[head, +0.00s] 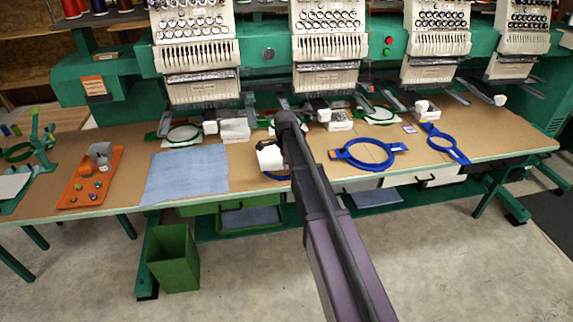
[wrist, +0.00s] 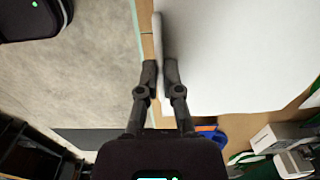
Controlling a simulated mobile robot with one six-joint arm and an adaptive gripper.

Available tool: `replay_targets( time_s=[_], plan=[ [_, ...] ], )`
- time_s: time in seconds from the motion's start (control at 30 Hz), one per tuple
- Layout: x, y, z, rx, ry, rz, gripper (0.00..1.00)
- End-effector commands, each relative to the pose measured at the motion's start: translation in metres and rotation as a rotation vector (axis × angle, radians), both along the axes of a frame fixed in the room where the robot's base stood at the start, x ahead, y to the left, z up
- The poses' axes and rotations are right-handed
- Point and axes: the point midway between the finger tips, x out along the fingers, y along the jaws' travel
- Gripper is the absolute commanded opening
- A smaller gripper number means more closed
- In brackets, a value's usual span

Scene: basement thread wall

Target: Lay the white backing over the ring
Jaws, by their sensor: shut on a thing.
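The white backing (wrist: 235,55) fills much of the wrist view as a pale sheet, its left edge standing between my fingertips. My gripper (wrist: 161,78) is shut on that edge. In the head view a small white piece, apparently the backing (head: 270,158), shows beside my arm above the table's front edge. A blue ring (head: 276,177) shows partly beneath it; my arm and the white piece hide most of it. A bit of blue (wrist: 206,129), perhaps this ring, shows below the sheet in the wrist view. I cannot tell whether the sheet touches the ring.
Blue hoops (head: 368,154) and (head: 447,144) lie to the right on the brown table (head: 115,209). A blue cloth (head: 187,175) and an orange tray (head: 72,197) lie to the left. The embroidery machine (head: 200,60) stands behind. A green bin (head: 173,262) stands on the floor.

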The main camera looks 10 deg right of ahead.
Motion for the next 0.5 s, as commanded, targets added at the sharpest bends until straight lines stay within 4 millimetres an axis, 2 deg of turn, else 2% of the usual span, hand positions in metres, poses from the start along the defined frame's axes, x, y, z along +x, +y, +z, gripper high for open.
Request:
replay_targets(
  time_s=[0.5],
  plan=[
    [0.000, -0.001, -0.038, 0.000, 0.000, -0.001, 0.00]
  ],
)
